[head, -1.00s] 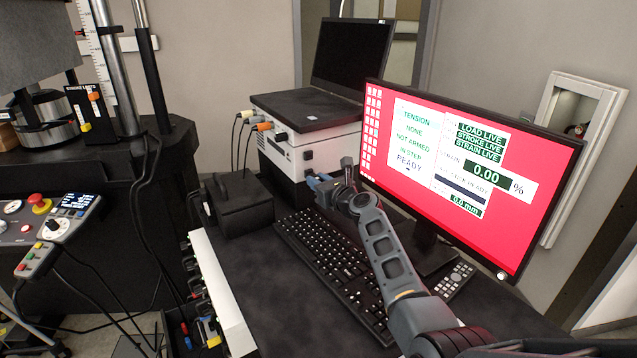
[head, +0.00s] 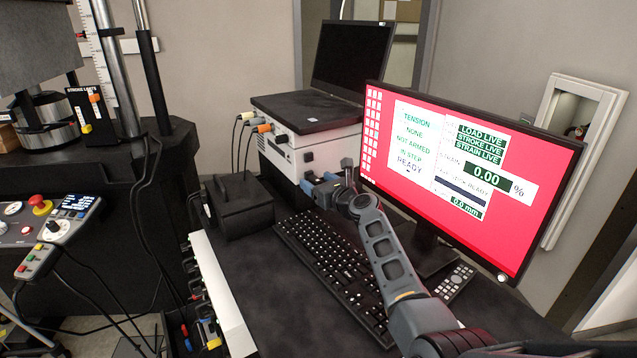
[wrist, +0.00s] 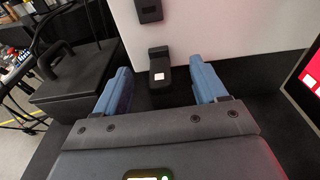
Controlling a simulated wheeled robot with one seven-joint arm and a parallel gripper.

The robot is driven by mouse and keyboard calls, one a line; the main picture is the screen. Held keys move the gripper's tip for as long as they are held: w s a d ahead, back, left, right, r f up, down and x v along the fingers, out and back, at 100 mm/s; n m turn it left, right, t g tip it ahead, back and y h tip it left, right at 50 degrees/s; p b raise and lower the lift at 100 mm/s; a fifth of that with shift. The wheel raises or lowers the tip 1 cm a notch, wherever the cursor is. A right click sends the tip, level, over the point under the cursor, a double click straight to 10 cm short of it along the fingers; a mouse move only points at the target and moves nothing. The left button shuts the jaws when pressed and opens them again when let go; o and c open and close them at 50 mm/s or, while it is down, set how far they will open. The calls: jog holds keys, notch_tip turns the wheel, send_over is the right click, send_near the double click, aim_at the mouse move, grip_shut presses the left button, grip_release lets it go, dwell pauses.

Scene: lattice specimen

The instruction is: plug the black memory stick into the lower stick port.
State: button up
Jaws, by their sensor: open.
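My gripper (wrist: 160,68) is open, with one blue finger on each side of a black memory stick (wrist: 158,74) that has a white square on it. Gaps show between the stick and both fingers. The stick's far end meets a black block low on the white panel; I cannot tell how deeply it is seated. A second black piece (wrist: 149,11) sits higher on the panel. In the head view my gripper (head: 318,187) is low in front of the white case (head: 290,158), and the stick cannot be made out there.
A black box with a handle (head: 240,205) stands left of my gripper. A keyboard (head: 335,262) and a monitor (head: 465,180) are to the right. A laptop (head: 350,55) sits on the case. Cables (head: 243,120) plug into the case's left side.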

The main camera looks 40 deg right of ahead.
jog(key=shift+o, duration=0.5)
jog(key=s+p, duration=0.2)
jog(key=s, duration=0.1)
jog(key=s+p, duration=0.1)
jog(key=s, duration=0.1)
jog(key=shift+a+r+p, duration=0.25)
jog(key=shift+a+p, duration=0.05)
jog(key=shift+a, duration=0.05)
dwell(0.3)
jog(key=s+a+p, duration=0.1)
jog(key=s, duration=0.6)
jog(key=shift+s+r, duration=0.3)
jog(key=shift+r, duration=0.15)
jog(key=shift+a, duration=0.1)
